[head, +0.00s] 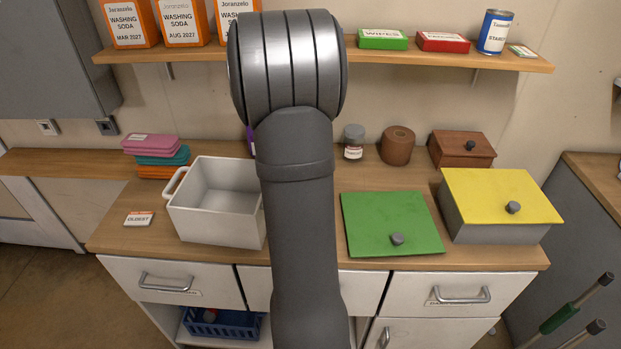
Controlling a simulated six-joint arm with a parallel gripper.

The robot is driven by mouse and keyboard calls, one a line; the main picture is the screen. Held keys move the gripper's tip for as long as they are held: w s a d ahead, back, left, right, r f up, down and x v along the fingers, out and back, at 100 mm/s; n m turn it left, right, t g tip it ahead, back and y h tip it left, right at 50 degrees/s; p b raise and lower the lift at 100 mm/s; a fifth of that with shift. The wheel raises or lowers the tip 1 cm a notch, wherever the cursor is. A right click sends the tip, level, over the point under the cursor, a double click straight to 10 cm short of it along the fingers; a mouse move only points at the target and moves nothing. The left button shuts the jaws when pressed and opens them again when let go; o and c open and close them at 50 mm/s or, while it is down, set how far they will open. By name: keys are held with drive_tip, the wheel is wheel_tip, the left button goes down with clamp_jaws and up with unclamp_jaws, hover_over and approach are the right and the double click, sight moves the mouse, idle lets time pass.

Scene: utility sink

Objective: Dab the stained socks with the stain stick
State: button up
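No stained socks and no stain stick can be made out in the head view. My arm rises through the middle of the picture and hides part of the counter and the back wall. My gripper is not in view. A white open-topped tub (189,220) with a side handle stands left of my arm. The part of its inside that shows is empty; its right end is close to my arm. A purple thing (250,141) is mostly hidden behind my arm, so I cannot tell what it is.
A green knobbed lid (370,225) lies right of my arm, beside a grey box with a yellow lid (490,190). Behind stand a small jar (354,142), a brown roll (397,146) and a brown lidded box (455,150). Folded cloths (160,158) and an "OLDEST" card (139,219) are left.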

drive_tip(key=shift+f, duration=0.45)
idle(1.0)
drive_tip(key=shift+r, duration=3.6)
